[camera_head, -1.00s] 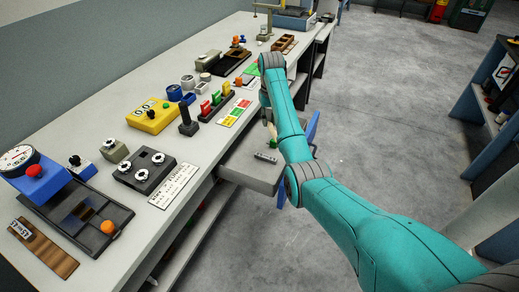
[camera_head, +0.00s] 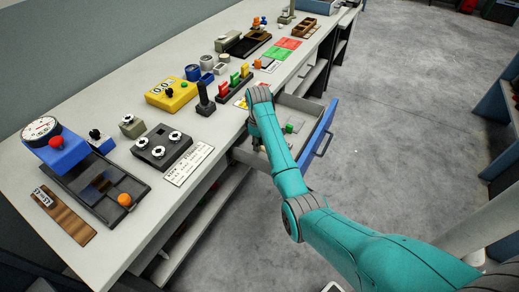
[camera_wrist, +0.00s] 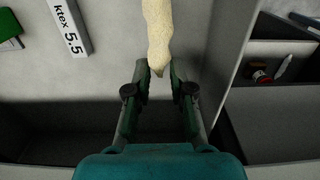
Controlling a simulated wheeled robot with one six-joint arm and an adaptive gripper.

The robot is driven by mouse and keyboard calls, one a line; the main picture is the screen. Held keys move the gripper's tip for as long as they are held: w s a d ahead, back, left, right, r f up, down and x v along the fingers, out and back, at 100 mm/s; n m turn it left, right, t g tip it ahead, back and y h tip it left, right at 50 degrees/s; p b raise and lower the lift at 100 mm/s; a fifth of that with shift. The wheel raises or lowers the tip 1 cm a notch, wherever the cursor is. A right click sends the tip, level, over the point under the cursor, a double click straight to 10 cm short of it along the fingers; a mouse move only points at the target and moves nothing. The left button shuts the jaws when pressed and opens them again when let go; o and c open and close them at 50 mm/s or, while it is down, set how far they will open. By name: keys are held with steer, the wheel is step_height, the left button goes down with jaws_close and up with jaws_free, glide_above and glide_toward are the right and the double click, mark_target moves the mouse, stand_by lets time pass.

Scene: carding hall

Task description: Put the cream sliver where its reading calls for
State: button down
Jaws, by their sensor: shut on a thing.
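My gripper (camera_wrist: 160,75) is shut on the cream sliver (camera_wrist: 160,28), a pale speckled roll, by its near end. The sliver extends away from the fingers over a light grey surface. A white block marked "ktex 5.5" (camera_wrist: 68,24) lies on that surface, left of the sliver. In the head view the arm hides the gripper and sliver, over an open drawer with a blue front (camera_head: 323,130). A green block (camera_head: 290,128) lies in the drawer and also shows at the left of the wrist view (camera_wrist: 9,28).
The bench carries a dial gauge (camera_head: 41,129), a yellow box with a display (camera_head: 171,94), a black panel with white knobs (camera_head: 160,147), a printed card (camera_head: 188,164) and a red and green chart (camera_head: 282,49). The floor (camera_head: 400,120) right of the drawer is clear.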

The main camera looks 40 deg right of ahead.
mark_target(259, 155)
steer(key=shift+f, duration=1.95)
steer(key=c, duration=1)
jaws_free()
steer(key=shift+f, duration=0.1)
